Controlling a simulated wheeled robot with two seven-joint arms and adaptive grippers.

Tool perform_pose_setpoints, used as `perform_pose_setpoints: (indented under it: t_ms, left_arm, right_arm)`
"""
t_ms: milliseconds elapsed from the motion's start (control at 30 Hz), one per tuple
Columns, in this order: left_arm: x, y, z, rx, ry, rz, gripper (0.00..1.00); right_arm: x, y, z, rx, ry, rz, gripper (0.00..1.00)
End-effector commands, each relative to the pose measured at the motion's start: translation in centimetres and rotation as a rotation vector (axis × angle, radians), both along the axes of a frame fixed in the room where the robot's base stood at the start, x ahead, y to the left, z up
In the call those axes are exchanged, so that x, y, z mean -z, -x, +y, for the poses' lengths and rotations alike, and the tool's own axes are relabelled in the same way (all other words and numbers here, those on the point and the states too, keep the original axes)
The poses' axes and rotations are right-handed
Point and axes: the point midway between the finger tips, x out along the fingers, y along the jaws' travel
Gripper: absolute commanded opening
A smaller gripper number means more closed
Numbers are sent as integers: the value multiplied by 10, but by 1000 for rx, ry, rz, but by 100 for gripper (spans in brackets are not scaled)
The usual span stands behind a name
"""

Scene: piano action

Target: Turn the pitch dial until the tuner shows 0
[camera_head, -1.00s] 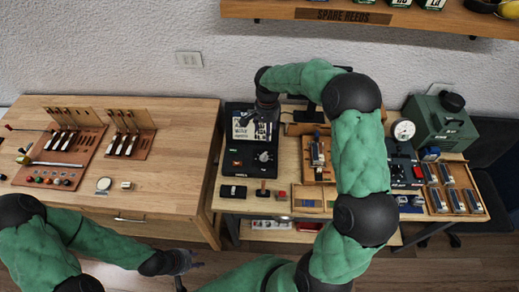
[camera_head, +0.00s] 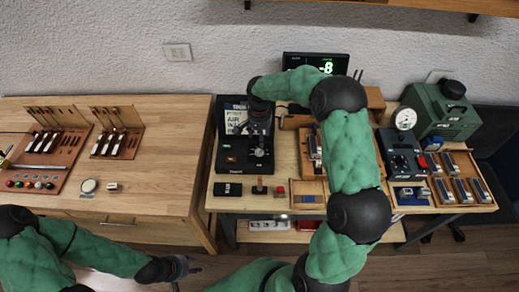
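The tuner (camera_head: 335,66) is a dark box at the back, partly hidden by my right arm. Its green display reads -8. The pitch dial (camera_head: 261,153) is a knob on the front of a black unit (camera_head: 232,158) on the right-hand bench. My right gripper (camera_head: 258,136) points down just above and behind the dial, partly hiding it. I cannot tell whether its fingers touch the dial or how far apart they are. My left gripper (camera_head: 186,268) is low in front of the left-hand bench, with its fingers apart and empty.
The left bench (camera_head: 165,150) holds racks of tools and a small round dish. On the right bench are a wooden-framed block (camera_head: 312,150), a dark device with a gauge (camera_head: 402,160), a green case (camera_head: 440,112) and several small blocks in a tray.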

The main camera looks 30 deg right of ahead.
Motion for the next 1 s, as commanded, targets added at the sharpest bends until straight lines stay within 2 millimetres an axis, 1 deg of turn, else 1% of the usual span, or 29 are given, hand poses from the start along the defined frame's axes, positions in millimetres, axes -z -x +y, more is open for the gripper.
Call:
perform_pose_setpoints:
  t_ms: [33,200,400,600,867,900,967,1000]
  left_arm:
    - [2,0,0,0,0,0,38]
    - [5,0,0,0,0,0,38]
    - [8,0,0,0,0,0,38]
    - [9,0,0,0,0,0,38]
    - [9,0,0,0,0,0,38]
    - [9,0,0,0,0,0,38]
    - [9,0,0,0,0,0,38]
    - [9,0,0,0,0,0,38]
  right_arm:
    - [12,1,0,0,-1,5,60]
    - [43,1,0,1,-2,4,60]
    - [69,0,0,-1,-2,3,60]
    - [80,0,0,0,-2,0,60]
    - [80,0,0,0,-1,0,60]
    - [80,0,0,0,-1,0,54]
    - [80,0,0,0,-1,0,37]
    - [80,0,0,0,-1,0,26]
